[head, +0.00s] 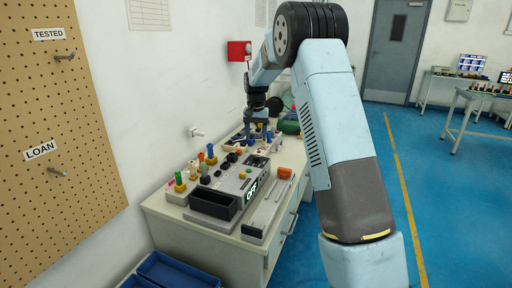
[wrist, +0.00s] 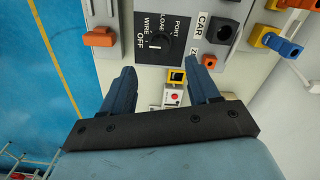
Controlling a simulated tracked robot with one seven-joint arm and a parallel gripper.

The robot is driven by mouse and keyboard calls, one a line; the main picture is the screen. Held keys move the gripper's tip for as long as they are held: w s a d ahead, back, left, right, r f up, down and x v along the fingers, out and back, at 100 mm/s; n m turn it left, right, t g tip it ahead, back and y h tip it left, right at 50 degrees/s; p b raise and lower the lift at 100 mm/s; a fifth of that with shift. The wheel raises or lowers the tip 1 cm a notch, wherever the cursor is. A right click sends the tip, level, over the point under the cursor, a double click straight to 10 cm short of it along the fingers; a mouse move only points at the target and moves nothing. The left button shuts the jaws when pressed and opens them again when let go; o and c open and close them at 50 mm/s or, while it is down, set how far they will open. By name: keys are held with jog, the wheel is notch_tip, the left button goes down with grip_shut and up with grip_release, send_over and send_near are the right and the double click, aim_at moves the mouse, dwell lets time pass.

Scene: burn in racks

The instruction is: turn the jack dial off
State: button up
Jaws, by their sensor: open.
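The jack dial (wrist: 165,44) is a dark round knob on a black panel marked OFF, WIRE, LOAD and PORT, in the wrist view. A small white mark shows near the knob's lower part, but I cannot tell for certain which label it points at. My gripper (wrist: 162,72) is open, its two blue fingers apart and empty, with the dial just beyond and between the fingertips. In the head view my gripper (head: 258,130) hangs over the far part of the bench, and the dial there is hidden or too small to tell.
The grey bench (head: 180,222) stands along the white wall. A tester box (head: 228,186) with an OFF display and several coloured plugs sit at its near end. In the wrist view an orange block (wrist: 99,38) and a black CAR socket (wrist: 222,32) flank the dial. Blue bins (head: 172,270) stand below.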

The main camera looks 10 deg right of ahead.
jog(key=shift+r, duration=1.9)
jog(key=s+d+r+n+t, duration=0.1)
jog(key=s+r, duration=0.7)
jog(key=s, duration=0.4)
jog(key=s+r+n+t, duration=0.1)
jog(key=s+r+t, duration=0.1)
jog(key=s+r, duration=0.75)
jog(key=s+f+n+t, duration=0.1)
jog(key=s+f, duration=0.2)
jog(key=s, duration=1)
jog(key=s+f+n+t, duration=0.1)
jog(key=s+f, duration=0.2)
jog(key=s, duration=1.1)
jog(key=shift+d+t, duration=0.2)
jog(key=shift+t, duration=0.1)
